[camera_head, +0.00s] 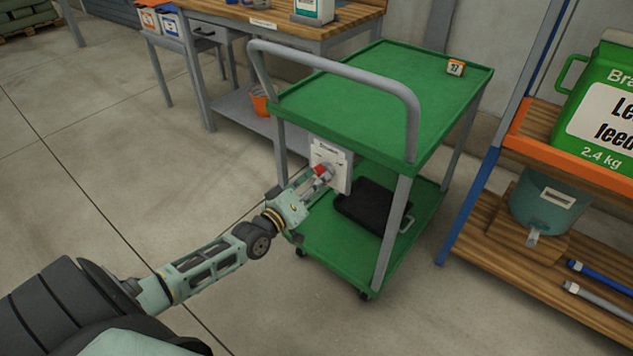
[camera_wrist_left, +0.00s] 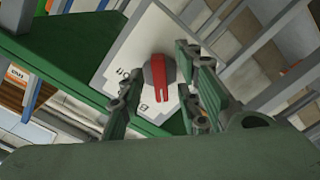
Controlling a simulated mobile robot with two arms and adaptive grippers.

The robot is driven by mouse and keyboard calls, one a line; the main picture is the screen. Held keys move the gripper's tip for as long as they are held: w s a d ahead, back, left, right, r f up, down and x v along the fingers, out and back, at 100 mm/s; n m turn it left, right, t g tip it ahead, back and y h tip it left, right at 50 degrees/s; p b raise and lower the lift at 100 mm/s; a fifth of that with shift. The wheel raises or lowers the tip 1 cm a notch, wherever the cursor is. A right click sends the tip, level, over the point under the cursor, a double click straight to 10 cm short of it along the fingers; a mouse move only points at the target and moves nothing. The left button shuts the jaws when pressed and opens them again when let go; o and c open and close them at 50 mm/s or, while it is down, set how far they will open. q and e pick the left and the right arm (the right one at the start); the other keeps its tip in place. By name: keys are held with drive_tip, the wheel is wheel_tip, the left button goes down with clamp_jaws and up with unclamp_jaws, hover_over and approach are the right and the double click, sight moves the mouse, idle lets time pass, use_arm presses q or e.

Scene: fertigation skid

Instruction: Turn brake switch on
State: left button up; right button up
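The brake switch is a red knob on a grey round base, on a white plate (camera_head: 341,160) fixed to the side of the green cart (camera_head: 385,85). The red knob (camera_head: 320,170) shows in the head view and, larger, in the left wrist view (camera_wrist_left: 159,78). The plate also shows in the left wrist view (camera_wrist_left: 122,60), with lettering partly hidden. My left gripper (camera_head: 312,182) is at the knob. In the left wrist view its two fingers (camera_wrist_left: 158,100) stand apart on either side of the knob, with gaps visible. My right gripper is not in view.
A black case (camera_head: 370,208) lies on the cart's lower shelf. A grey handle (camera_head: 345,70) arches over the cart's near end. A wooden shelf rack (camera_head: 560,240) stands at right, a workbench (camera_head: 270,22) behind. The floor at left is clear.

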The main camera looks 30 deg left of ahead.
use_arm(q)
drive_tip(key=shift+s, duration=0.1)
drive_tip(key=s+a, duration=0.1)
drive_tip(key=s, duration=1)
drive_tip(key=shift+s, duration=0.4)
